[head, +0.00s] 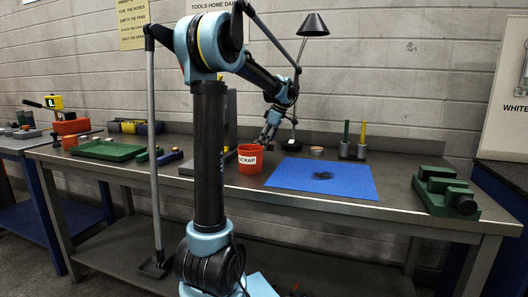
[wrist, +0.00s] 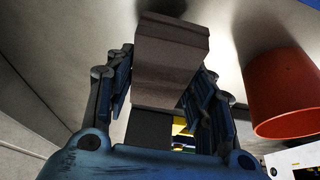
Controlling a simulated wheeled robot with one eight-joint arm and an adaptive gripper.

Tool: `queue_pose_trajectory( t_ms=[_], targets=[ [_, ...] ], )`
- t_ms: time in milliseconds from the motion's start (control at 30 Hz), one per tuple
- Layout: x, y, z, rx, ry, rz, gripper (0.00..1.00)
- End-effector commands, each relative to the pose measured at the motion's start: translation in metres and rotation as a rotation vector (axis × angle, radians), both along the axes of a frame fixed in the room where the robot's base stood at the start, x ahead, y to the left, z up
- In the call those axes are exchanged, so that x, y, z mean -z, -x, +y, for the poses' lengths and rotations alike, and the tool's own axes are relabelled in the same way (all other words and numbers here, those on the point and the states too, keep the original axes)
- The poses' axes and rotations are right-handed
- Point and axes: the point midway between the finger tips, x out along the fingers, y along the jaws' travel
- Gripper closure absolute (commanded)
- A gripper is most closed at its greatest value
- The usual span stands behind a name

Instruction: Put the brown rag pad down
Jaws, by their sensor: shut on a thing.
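The brown rag pad (wrist: 172,55) shows in the wrist view as a grey-brown block with stepped sides. My gripper (wrist: 168,78) has a finger on each side of it and is shut on it. In the head view my gripper (head: 268,136) is over the workbench (head: 225,180), just above and right of the red SCRAP pot (head: 250,160). The pad is too small and dark to make out there. The gap between pad and bench top is hard to judge.
A blue mat (head: 290,178) lies right of the pot with a dark patch (head: 323,175) on it. A green vise-like block (head: 445,190) is at right. Bare bench shows between mat and block.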

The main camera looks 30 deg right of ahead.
Motion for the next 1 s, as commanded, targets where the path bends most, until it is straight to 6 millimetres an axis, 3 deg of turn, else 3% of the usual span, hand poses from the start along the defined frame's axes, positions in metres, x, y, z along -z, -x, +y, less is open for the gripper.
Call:
queue_pose_trajectory(
  t_ms=[300, 933, 967, 1000],
  targets=[
    [0.033, 0.0, 0.0, 0.0, 0.0, 0.0, 0.81],
    [0.044, 0.0, 0.0, 0.0, 0.001, 0.001, 0.81],
    [0.043, 0.0, 0.0, 0.0, 0.001, 0.001, 0.44],
    [0.044, 0.001, 0.0, 0.0, 0.001, 0.002, 0.35]
  ],
)
